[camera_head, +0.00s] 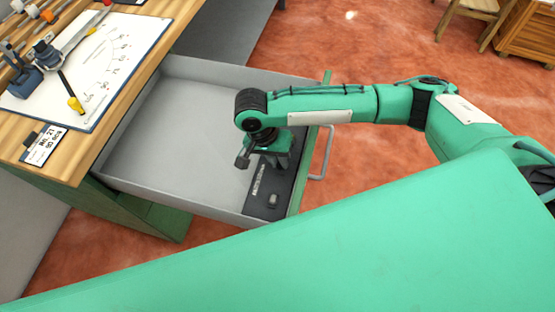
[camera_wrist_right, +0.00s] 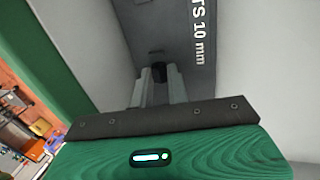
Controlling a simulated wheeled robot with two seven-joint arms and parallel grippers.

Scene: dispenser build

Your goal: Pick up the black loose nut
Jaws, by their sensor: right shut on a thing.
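My right gripper (camera_head: 270,166) reaches down into the open drawer, over a dark strip (camera_head: 263,204) along its front. In the right wrist view its two fingers (camera_wrist_right: 158,78) are closed on a small dark piece (camera_wrist_right: 160,71), which looks like the black nut. The head view hides this piece behind the gripper. Another small dark grey piece (camera_head: 272,200) sits on the strip, nearer the camera than the gripper. My left gripper is out of view.
The drawer (camera_head: 180,115) is grey and mostly bare inside. A wooden bench (camera_head: 75,165) at left carries a white board (camera_head: 115,55), a blue-grey device (camera_head: 48,53) and a label card (camera_head: 44,146).

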